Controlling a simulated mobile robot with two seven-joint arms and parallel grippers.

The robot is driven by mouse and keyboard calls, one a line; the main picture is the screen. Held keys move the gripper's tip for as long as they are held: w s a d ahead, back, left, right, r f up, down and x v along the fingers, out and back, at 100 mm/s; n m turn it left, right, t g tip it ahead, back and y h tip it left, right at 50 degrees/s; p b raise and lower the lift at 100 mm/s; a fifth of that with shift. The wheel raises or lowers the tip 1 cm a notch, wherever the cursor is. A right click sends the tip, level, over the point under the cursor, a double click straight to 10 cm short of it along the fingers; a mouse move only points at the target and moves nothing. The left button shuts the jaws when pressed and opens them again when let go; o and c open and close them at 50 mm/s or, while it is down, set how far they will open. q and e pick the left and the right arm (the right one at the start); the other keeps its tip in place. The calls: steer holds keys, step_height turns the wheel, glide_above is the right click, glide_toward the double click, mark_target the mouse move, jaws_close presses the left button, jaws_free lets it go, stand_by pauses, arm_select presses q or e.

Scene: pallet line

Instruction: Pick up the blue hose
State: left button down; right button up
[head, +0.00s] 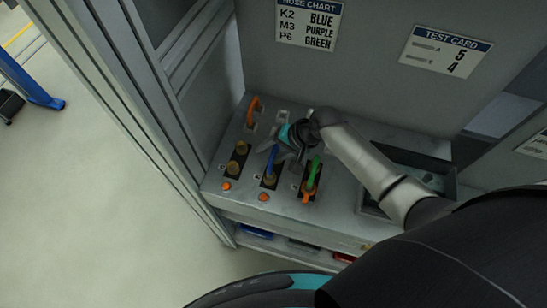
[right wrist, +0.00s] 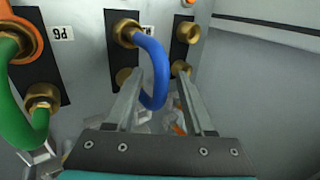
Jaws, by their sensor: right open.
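The blue hose (head: 271,160) is a short curved hose on the middle dark port plate of the grey bench. In the right wrist view the blue hose (right wrist: 159,65) curves from an upper brass fitting (right wrist: 127,33) down between the fingers of my right gripper (right wrist: 157,85). The fingers are spread on either side of its loop, with no clear grip on it. Its lower end is partly hidden by a finger. In the head view my right gripper (head: 285,150) is above and beside the hose. My left gripper is not in view.
A green hose (head: 314,170) is close on the right, and an orange hose (head: 252,110) stands at the back left. Brass fittings (head: 237,158) are on the left plate. A hose chart (head: 308,24) and test card (head: 446,50) are on the back panel. Frame posts flank the left.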

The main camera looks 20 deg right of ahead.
steer(key=shift+x, duration=0.8)
jaws_close()
